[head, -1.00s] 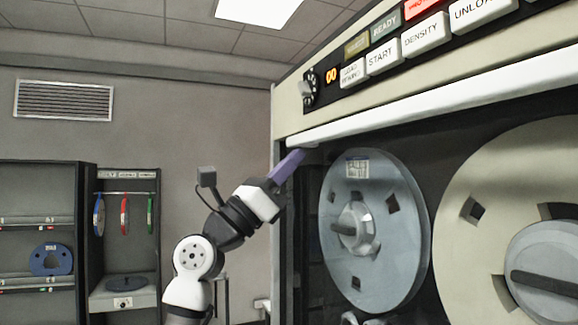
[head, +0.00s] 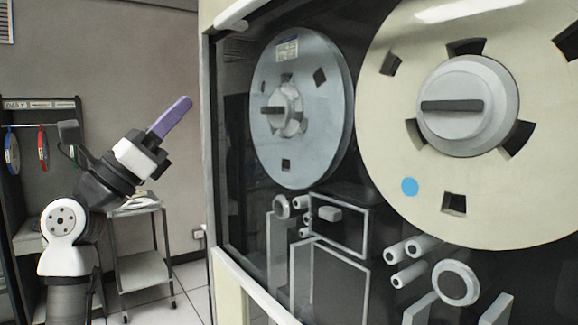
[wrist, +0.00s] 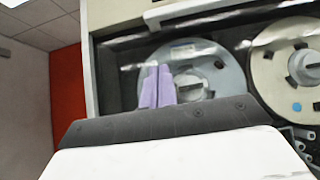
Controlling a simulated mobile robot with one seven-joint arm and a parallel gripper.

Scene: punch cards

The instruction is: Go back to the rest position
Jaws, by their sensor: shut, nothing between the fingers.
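My gripper (head: 183,102) has purple fingers and is shut and empty. In the head view it is raised at the left, pointing up and to the right, apart from the tape machine. In the wrist view the two fingers (wrist: 158,72) lie side by side in front of the grey reel. My arm stands upright at the left of the head view, bent at the elbow.
A tape machine (head: 229,275) fills the right side, with a grey reel (head: 333,100) and a larger cream reel (head: 400,110). A trolley (head: 143,270) stands behind my arm. A rack (head: 40,104) with hanging coloured rings is at far left. Floor (head: 190,285) shows between.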

